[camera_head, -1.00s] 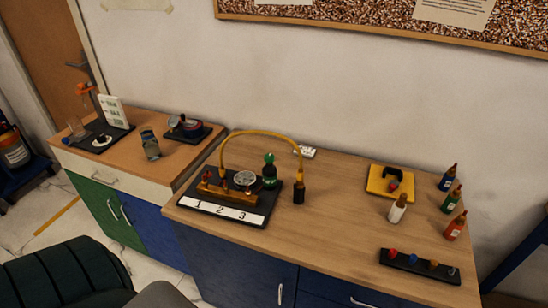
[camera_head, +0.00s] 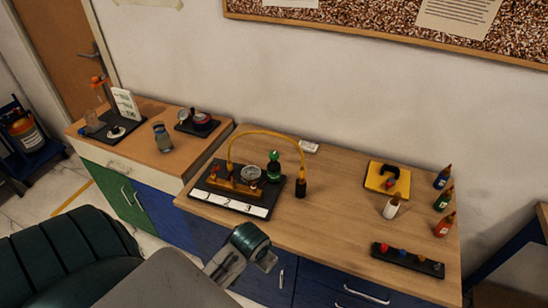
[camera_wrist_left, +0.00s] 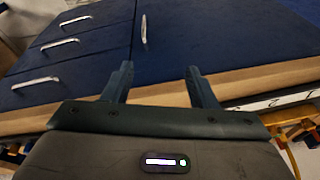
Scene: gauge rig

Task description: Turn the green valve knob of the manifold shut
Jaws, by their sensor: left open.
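The manifold is a brass block (camera_head: 233,187) with red knobs on a black base with a white numbered strip (camera_head: 230,204), on the right cabinet top. The green valve knob (camera_head: 273,156) stands at its back right, over a dark green body. A round gauge (camera_head: 250,174) sits beside it. A yellow hose arches over to a black fitting (camera_head: 300,188). My left gripper (camera_head: 267,262) is in front of the cabinet, below and apart from the manifold. In the left wrist view its fingers (camera_wrist_left: 158,84) are spread and empty; the numbered strip (camera_wrist_left: 282,99) shows at the right. My right gripper is not in view.
A yellow holder (camera_head: 376,184), several bottles (camera_head: 443,200) and a black strip with coloured knobs (camera_head: 407,259) stand on the right side. The counter middle is clear. The cabinet front with handles (camera_wrist_left: 36,82) faces my gripper.

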